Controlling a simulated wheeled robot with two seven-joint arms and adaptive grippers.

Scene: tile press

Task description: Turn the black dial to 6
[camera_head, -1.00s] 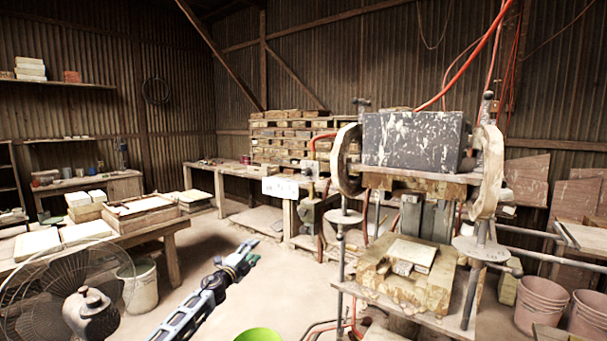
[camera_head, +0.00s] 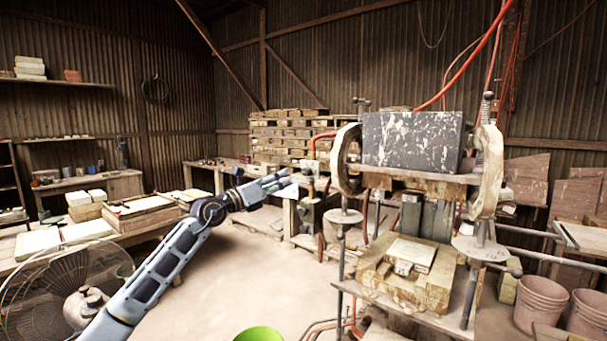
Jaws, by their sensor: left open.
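My left gripper (camera_head: 280,182) is raised in the middle of the view, its fingers pointing right. It is open and nothing shows between its fingers. Its fingertips appear in front of a pale panel beside the left side of the tile press (camera_head: 410,140). Whether they touch the panel cannot be told from this view. I cannot make out the black dial or its numbers; it is too small or hidden behind the gripper. My right gripper is not in view.
A bench with boxes and tiles (camera_head: 140,213) stands at the left, with a fan (camera_head: 85,305) in front. A green bucket (camera_head: 259,334) is at the bottom edge. Pink buckets (camera_head: 541,303) stand at the right. The floor (camera_head: 240,285) between bench and press is clear.

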